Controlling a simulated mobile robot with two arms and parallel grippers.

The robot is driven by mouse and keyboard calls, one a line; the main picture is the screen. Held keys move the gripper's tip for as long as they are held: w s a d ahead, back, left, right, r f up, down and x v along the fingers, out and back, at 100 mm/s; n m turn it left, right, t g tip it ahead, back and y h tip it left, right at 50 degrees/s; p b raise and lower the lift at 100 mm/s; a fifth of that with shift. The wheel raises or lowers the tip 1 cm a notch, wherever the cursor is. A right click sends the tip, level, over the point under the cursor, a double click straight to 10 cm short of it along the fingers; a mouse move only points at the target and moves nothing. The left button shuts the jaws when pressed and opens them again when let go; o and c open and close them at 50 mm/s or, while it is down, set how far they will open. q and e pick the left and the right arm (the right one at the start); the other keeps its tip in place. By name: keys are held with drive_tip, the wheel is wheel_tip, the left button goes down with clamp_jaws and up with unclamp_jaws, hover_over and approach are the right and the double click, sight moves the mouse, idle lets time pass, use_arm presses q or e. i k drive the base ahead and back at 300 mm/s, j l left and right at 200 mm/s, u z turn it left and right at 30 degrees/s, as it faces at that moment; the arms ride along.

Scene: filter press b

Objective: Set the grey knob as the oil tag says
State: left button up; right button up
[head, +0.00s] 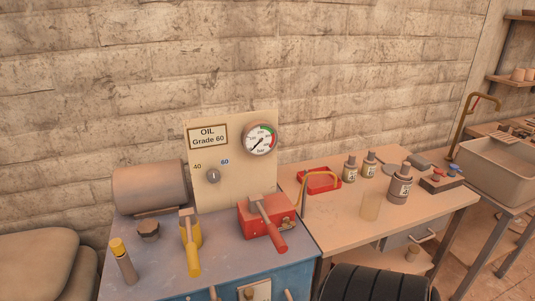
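The grey knob (213,176) sits on an upright cream panel (236,165) at the back of a blue-sided machine. Two numbers flank it above: "40" in dark print (196,166) to its left and "60" in blue print (224,162) to its right. I cannot tell which number the knob points to. The oil tag (208,136) above it reads "OIL Grade 60". Neither of my grippers shows in the head view.
A pressure gauge (260,139) is right of the tag. A red box with a lever (262,217), a yellow handle (191,243) and a yellow-topped cylinder (123,260) stand in front. A workbench (345,222) with bottles is at right, sacks (40,265) at left.

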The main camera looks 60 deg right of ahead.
sight(213, 176)
drive_tip(key=z, duration=1.7)
